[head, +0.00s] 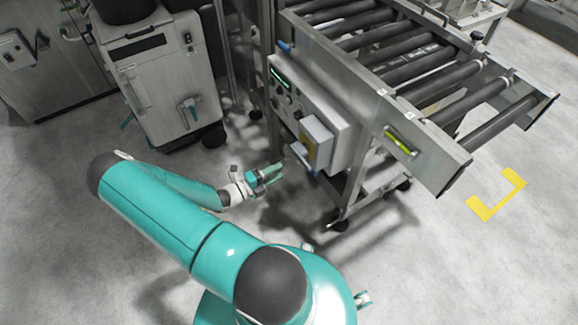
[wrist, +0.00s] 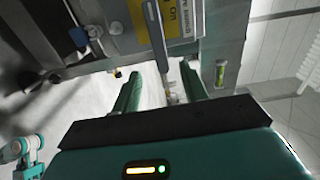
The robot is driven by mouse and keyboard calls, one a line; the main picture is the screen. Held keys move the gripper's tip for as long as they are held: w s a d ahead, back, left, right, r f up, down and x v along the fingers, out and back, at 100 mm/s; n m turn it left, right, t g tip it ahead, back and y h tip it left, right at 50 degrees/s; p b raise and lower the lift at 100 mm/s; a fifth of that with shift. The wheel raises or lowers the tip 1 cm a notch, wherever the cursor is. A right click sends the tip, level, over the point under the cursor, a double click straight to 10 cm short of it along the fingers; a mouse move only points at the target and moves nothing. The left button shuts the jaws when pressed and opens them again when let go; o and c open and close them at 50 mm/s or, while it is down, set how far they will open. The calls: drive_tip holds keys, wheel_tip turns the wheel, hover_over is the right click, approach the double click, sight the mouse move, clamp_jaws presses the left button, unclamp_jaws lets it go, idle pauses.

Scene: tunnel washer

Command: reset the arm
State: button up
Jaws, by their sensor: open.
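My gripper (head: 268,176) is at the end of my teal arm, in the middle of the head view. It is beside the front of the roller conveyor's control box and appears apart from it. In the wrist view my gripper (wrist: 163,85) shows two teal fingers spread apart, with no object held between them. Beyond the fingers are a grey box with a yellow label (wrist: 165,18) and a thin grey bar, seen at a tilt.
A roller conveyor (head: 400,70) on a metal frame stands at the upper right. Its control box (head: 300,105) carries a small grey box with a yellow part (head: 314,142). A grey wheeled machine (head: 160,85) stands at upper left. Open floor (head: 440,260) lies at lower right, with a yellow corner mark (head: 497,195).

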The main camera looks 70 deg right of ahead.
drive_tip(key=v, duration=0.2)
drive_tip(key=shift+w+a, duration=0.25)
drive_tip(key=shift+a, duration=0.05)
idle(0.3)
drive_tip(key=w+a+r+m+t+y, duration=0.3)
drive_tip(key=w+a+r+m+y, duration=0.1)
drive_tip(key=w+a+r+m, duration=0.55)
drive_tip(key=w+a+r+m+t+y, duration=0.5)
drive_tip(key=a+r+m, duration=0.3)
drive_tip(key=a+r, duration=0.3)
drive_tip(key=s+a+r+m+t+y, duration=0.2)
drive_tip(key=a+r+m+t, duration=0.2)
drive_tip(key=a+r, duration=0.5)
drive_tip(key=s+a+r+m+t+y, duration=0.2)
drive_tip(key=a+r+m+t, duration=0.3)
drive_tip(key=a+r, duration=0.5)
wheel_tip(320, 180, up, 4)
drive_tip(key=shift+r+m+y, duration=0.15)
drive_tip(key=shift+m+y, duration=0.15)
drive_tip(key=shift+m, duration=0.45)
drive_tip(key=shift+a, duration=0.1)
drive_tip(key=shift+c, duration=0.2)
